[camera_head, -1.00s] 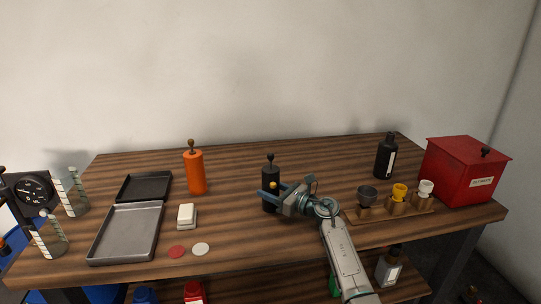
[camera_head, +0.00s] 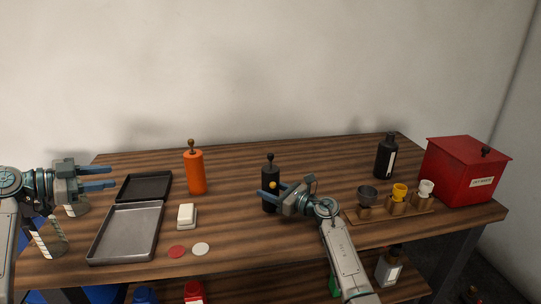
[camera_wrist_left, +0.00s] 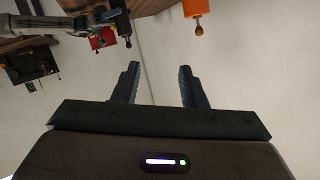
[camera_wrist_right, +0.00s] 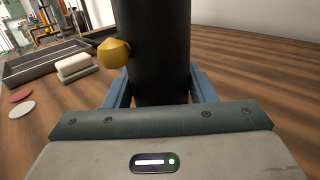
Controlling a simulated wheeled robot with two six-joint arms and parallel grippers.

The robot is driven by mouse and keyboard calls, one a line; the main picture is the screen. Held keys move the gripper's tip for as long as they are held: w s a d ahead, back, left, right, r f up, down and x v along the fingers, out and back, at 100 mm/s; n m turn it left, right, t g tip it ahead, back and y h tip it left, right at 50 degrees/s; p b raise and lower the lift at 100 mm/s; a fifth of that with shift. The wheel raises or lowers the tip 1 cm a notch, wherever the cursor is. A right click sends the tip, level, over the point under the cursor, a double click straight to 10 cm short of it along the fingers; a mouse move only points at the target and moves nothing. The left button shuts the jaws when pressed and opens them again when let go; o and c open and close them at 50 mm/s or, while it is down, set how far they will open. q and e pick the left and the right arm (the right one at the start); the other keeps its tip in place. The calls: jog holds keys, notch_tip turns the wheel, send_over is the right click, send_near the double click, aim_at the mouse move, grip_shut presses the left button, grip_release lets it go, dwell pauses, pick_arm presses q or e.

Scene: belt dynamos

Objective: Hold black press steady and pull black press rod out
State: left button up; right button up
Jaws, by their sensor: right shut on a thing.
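The black press (camera_head: 270,178) stands upright on the table, with a yellow knob on its side. Its black rod (camera_head: 270,158) ends in a round knob on top. My right gripper (camera_head: 266,197) is shut around the press body, which fills the space between its fingers in the right wrist view (camera_wrist_right: 152,60). My left gripper (camera_head: 114,179) is open and empty, above the left end of the table and well apart from the press. The press also shows at the top of the left wrist view (camera_wrist_left: 117,24), with its rod pointing down in that picture.
An orange press (camera_head: 194,172) stands between my left gripper and the black press. Trays (camera_head: 126,232), a white block (camera_head: 186,214) and two discs lie left of centre. A cup rack (camera_head: 410,211), a black bottle (camera_head: 386,158) and a red box (camera_head: 466,172) stand right.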

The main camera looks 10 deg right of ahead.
pick_arm(q)
jog(key=w+d+f+g+h, duration=0.1)
jog(key=w+d, duration=0.1)
jog(key=d, duration=0.7)
jog(key=w+d+f+h, duration=0.1)
jog(key=w+d+h, duration=0.15)
jog(key=d, duration=0.65)
jog(key=g, duration=0.2)
send_near(271, 153)
jog(key=shift+n+h, duration=0.25)
jog(key=shift+n, duration=0.15)
jog(key=x, duration=0.6)
jog(key=f+x, duration=0.1)
jog(key=x, duration=0.3)
jog(key=shift+r, duration=0.15)
grip_shut()
